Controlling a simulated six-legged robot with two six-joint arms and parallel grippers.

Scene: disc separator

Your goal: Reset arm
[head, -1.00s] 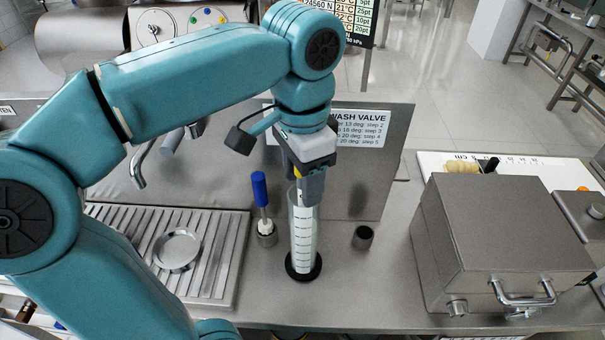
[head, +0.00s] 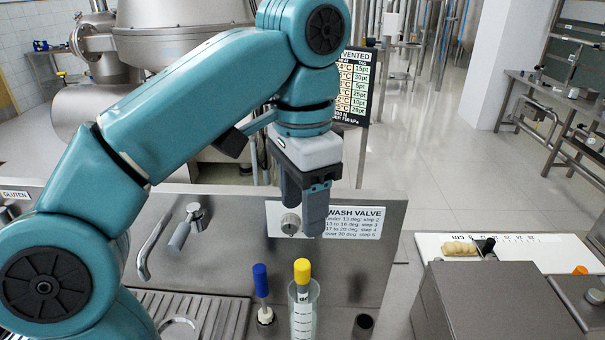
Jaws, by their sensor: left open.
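My left gripper (head: 304,215) is open and empty, pointing down in front of the steel back panel and its wash valve sign (head: 352,222). It hangs above a clear graduated cylinder (head: 303,310), apart from it. A yellow-capped instrument (head: 302,272) stands in the cylinder, its lower part cut off by the picture's bottom edge. My right gripper does not show.
A blue-handled tool (head: 261,281) stands left of the cylinder. A small dark cup (head: 363,325) is to its right. A steel box (head: 495,300) stands farther right. A tap (head: 155,245) and a ribbed drain tray (head: 215,312) are at left.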

